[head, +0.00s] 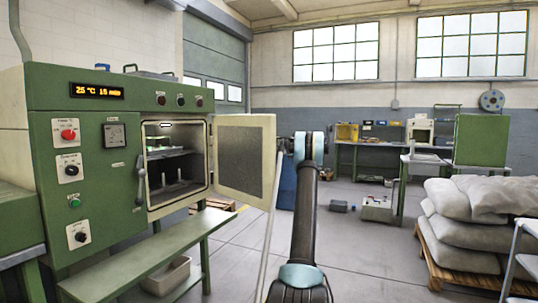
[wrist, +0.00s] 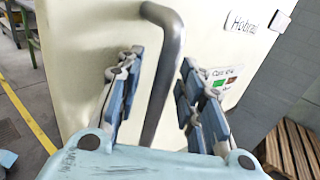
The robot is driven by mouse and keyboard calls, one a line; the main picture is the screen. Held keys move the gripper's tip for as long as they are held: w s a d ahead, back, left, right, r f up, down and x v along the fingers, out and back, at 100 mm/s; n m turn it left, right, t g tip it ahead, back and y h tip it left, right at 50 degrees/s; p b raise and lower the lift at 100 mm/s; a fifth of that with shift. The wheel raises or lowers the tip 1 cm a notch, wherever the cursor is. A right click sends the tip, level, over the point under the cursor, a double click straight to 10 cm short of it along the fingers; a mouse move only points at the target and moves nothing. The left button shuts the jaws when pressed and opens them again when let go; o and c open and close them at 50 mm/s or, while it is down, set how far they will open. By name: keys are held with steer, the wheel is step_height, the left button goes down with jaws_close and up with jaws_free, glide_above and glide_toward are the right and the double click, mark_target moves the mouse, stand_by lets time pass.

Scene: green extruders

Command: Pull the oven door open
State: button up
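The green oven (head: 87,200) stands at the left in the head view. Its cream door (head: 245,155) is swung out to the right of the lit chamber, with its darker inner panel showing. In the wrist view a pale door face (wrist: 85,50) fills the middle and carries a thick grey bar handle (wrist: 168,65). My gripper (wrist: 162,88) is open, with a blue-padded finger on each side of the handle. Gaps show between the handle and both fingers. In the head view my fingertips cannot be made out, and the handle is hidden.
A green bench (head: 135,262) runs along the oven's front, with a bin (head: 167,277) below. A thin pale upright strip (head: 270,215) stands just left of my arm. Sacks (head: 465,230) lie on a pallet at the right. Open floor lies between.

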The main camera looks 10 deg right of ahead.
steer(key=d, duration=0.7)
steer(key=shift+d, duration=0.3)
steer(key=shift+s, duration=0.1)
